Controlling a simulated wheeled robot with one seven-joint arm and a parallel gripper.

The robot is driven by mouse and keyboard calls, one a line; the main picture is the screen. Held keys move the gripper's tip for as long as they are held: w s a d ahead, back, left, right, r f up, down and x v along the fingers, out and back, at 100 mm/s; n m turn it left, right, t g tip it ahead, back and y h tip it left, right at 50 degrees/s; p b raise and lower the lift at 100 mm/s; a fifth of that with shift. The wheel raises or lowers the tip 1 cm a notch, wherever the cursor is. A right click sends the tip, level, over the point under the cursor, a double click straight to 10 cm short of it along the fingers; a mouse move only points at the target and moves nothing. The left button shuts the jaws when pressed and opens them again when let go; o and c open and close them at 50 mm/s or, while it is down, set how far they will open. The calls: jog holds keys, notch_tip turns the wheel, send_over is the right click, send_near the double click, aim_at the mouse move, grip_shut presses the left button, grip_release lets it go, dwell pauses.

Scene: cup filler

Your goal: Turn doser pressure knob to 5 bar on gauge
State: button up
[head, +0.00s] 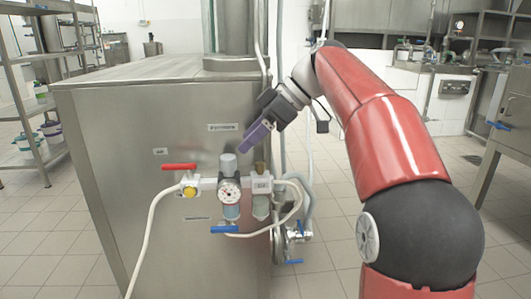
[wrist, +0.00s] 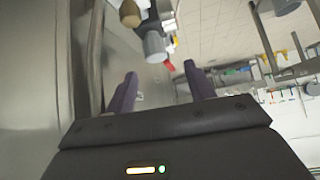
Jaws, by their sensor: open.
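The doser pressure knob (head: 228,163) is a grey cylinder standing upright on top of the regulator on the steel cabinet's front. It also shows in the wrist view as a grey cylinder (wrist: 154,45), ahead of the fingers. The round white gauge (head: 229,190) sits just below the knob; its needle is too small to read. My gripper (head: 246,146), with purple fingers, is above and to the right of the knob, angled down toward it. In the wrist view my gripper (wrist: 158,82) has its two fingers wide apart with nothing between them.
A red valve handle (head: 179,167) is left of the regulator, and a blue handle (head: 224,229) is below it. A brass-coloured part (head: 260,168) stands right of the knob, near my gripper. Pale hoses (head: 146,235) hang on the front. The steel cabinet (head: 120,130) is close behind.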

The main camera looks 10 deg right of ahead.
aim_at(230, 156)
jog(key=shift+w+d+n, duration=0.2)
jog(key=shift+w+n, duration=0.1)
jog(key=shift+w, duration=0.1)
jog(key=shift+a+f, duration=0.25)
jog(key=b+x, duration=0.2)
jog(key=x, duration=0.5)
jog(key=shift+a+r, duration=0.1)
jog(key=shift+r, duration=0.05)
jog(key=shift+c, duration=0.4)
jog(key=c, duration=0.9)
jog(key=shift+s, duration=0.1)
